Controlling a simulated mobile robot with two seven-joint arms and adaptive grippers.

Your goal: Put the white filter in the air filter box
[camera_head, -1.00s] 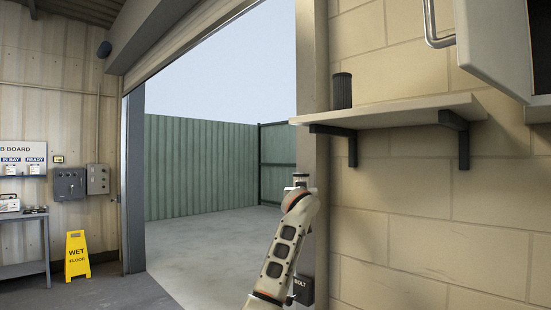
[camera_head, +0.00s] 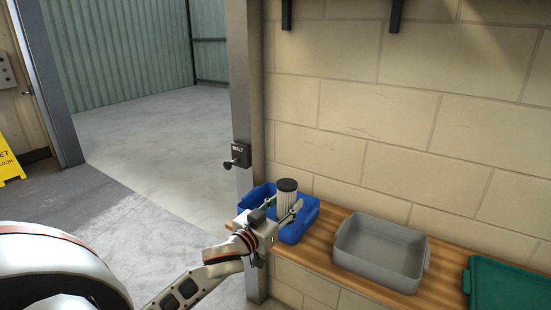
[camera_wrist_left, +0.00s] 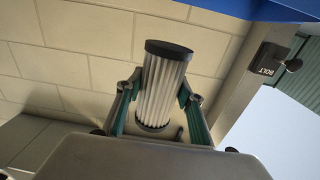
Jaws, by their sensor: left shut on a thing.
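The white filter (camera_head: 286,199) is a pleated cylinder with a dark end cap. My left gripper (camera_head: 288,210) is shut on it and holds it upright, in front of or over the blue bin (camera_head: 307,215); the exact depth is unclear. In the left wrist view the filter (camera_wrist_left: 162,88) stands between the two green-padded fingers (camera_wrist_left: 160,100), with a dark cap at its top end. An open grey box (camera_head: 383,247) sits to the right on the wooden bench and looks empty; I cannot tell if it is the air filter box. My right gripper is out of view.
A green lid or tray (camera_head: 507,285) lies right of the grey box on the wooden bench (camera_head: 330,262). A block wall (camera_head: 400,110) rises behind the bench. A post with a bolt box (camera_head: 241,155) stands just left of it. Open floor lies further left.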

